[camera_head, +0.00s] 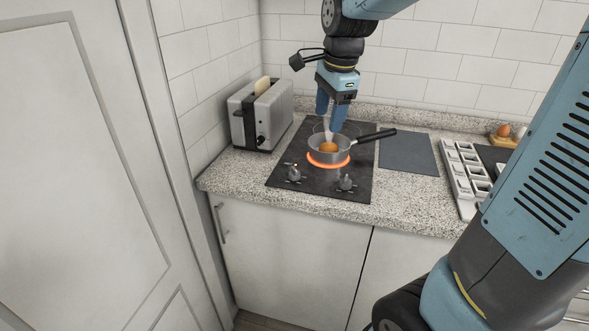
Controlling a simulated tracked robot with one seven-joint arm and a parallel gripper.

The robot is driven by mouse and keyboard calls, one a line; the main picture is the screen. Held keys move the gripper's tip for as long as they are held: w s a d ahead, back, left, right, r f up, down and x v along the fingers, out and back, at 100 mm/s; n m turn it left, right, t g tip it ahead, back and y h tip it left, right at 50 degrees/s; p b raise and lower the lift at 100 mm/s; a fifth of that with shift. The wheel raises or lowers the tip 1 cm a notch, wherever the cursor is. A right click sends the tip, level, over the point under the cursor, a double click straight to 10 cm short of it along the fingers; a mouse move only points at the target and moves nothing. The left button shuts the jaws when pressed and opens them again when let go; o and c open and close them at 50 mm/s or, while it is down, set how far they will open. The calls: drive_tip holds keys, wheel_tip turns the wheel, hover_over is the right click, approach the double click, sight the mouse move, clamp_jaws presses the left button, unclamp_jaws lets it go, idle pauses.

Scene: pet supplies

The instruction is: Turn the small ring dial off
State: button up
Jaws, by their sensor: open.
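A black cooktop (350,190) is set in the counter. It has two dials at its front: a left dial (294,173) and a right dial (347,183). I cannot tell which one is the small ring dial. The front ring (328,163) glows orange-red. A grey saucepan (318,149) with a black handle sits over it, with something orange-brown (329,147) inside. My gripper (329,122) points down, open, just above or behind the pan, away from both dials. I cannot tell whether it touches the pan or its contents.
A toaster (262,115) with bread in it stands left of the cooktop. The pan handle (374,136) sticks out right toward a dark board (406,153). A white compartment tray (463,178) and eggs (504,130) are farther right. The counter's front strip is clear.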

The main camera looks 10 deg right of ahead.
sight(295, 169)
drive_tip(key=w+a+f+m+g, duration=0.2)
drive_tip(key=w+a+f+m, duration=0.4)
drive_tip(key=w+f+m, duration=0.25)
drive_tip(key=shift+h, duration=0.4)
drive_tip(key=f, duration=1.2)
drive_tip(key=shift+w+a+f, duration=0.2)
drive_tip(key=shift+w+f, duration=0.15)
drive_tip(key=shift+c, duration=0.4)
drive_tip(key=c, duration=1)
drive_tip(key=shift+o, duration=0.2)
